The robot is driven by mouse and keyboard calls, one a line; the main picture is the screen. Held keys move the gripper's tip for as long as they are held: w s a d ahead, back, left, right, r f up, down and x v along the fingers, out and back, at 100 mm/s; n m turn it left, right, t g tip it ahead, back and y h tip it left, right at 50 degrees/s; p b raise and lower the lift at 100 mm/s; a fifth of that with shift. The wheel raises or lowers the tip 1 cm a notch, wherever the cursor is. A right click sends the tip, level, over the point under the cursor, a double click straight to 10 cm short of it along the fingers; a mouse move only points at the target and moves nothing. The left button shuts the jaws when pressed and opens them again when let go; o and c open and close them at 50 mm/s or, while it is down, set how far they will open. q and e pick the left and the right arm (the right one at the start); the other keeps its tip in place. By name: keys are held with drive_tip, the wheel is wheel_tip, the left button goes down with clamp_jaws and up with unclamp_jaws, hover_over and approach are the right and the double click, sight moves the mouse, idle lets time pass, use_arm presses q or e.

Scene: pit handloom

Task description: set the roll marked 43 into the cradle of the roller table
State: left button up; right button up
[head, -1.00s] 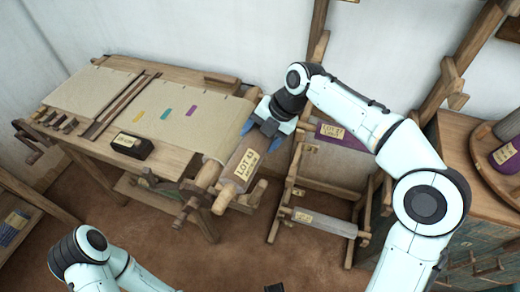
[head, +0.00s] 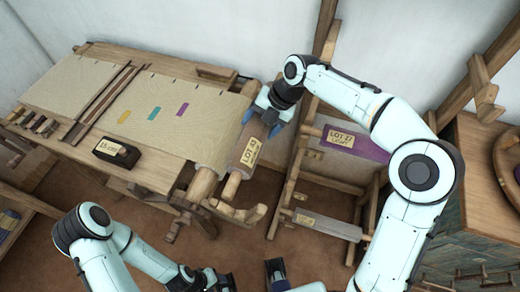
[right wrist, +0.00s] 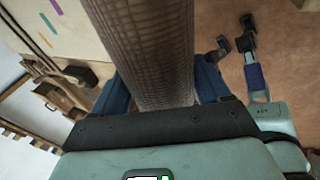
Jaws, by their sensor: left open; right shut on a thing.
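The roll marked 43 (head: 248,154), grey-brown with a tan label and wooden axle ends, is tilted at the right end of the roller table (head: 160,178). My right gripper (head: 270,112) is shut on its upper part; in the right wrist view the woven roll (right wrist: 150,50) runs between the blue fingers. The roll's lower axle end appears just above a curved wooden bracket, seemingly the cradle (head: 252,213); whether they touch cannot be told. The far axle end is hidden by my gripper. My left gripper (head: 252,277) is open and empty at the bottom edge, partly cut off.
A rack right of the table holds a purple roll marked 27 (head: 345,142) and a lower grey roll (head: 325,225). A black labelled box (head: 117,152) sits on the table's front edge. A wooden cabinet (head: 480,165) stands at right. Brown floor is open in front.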

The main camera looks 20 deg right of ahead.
wheel_tip(320, 180, down, 13)
drive_tip(key=b, duration=0.1)
drive_tip(key=shift+w, duration=0.15)
drive_tip(key=o, duration=1.6)
drive_tip(key=shift+f, duration=0.15)
drive_tip(key=shift+c, duration=0.2)
drive_tip(key=v, duration=1.2)
drive_tip(key=shift+p, duration=0.4)
